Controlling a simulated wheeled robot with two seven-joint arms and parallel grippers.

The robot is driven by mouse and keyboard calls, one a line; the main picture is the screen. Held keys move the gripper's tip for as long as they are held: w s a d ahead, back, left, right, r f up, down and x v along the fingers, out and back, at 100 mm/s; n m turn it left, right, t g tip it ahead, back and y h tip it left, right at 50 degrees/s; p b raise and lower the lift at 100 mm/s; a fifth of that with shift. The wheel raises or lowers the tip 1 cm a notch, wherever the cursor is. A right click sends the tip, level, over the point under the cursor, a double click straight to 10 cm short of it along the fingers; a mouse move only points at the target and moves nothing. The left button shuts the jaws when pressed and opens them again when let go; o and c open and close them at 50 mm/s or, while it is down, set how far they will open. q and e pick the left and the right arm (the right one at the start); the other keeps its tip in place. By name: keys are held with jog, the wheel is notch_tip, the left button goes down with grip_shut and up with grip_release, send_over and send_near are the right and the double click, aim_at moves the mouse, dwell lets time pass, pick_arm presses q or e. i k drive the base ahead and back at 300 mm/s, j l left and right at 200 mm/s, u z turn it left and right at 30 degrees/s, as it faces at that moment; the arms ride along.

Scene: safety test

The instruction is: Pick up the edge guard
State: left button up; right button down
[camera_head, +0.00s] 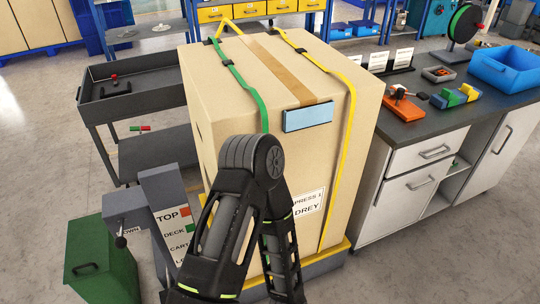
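A tall cardboard box (165,80) with green and yellow straps stands in the middle. A light blue flat piece (308,117) sits at the top front edge of the box, between the green strap (246,88) and the yellow strap (318,62); it looks like the edge guard, but I cannot be sure. Small black pieces (301,50) sit on the straps on top of the box. One of my black arms, bent at a grey joint, rises in front of the box and hides part of its front face. Neither gripper shows.
A dark cart (130,85) stands left of the box. A grey post with signs (165,190) and a green bin (100,255) are at the lower left. A workbench (425,115) with a blue tray (505,68) and small tools is close on the right.

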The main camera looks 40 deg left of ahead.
aim_at(453, 100)
jog(key=i+l+z, duration=0.6)
jog(key=i, duration=0.3)
jog(key=i+l+z, duration=0.3)
jog(key=i, duration=0.2)
jog(key=i+j+z, duration=0.1)
jog(key=i+z, duration=0.15)
jog(key=i, duration=0.25)
jog(key=i+l+u, duration=0.1)
jog(key=i+u, duration=0.3)
jog(key=i+l+u, duration=0.2)
jog(key=i+u, duration=0.15)
jog(key=i+l+u, duration=0.65)
jog(key=u, duration=0.2)
jog(key=i+l+u, duration=0.2)
jog(key=l+u, duration=0.2)
jog(key=i+l+u, duration=0.1)
jog(key=l+u, duration=0.35)
jog(key=j, duration=0.1)
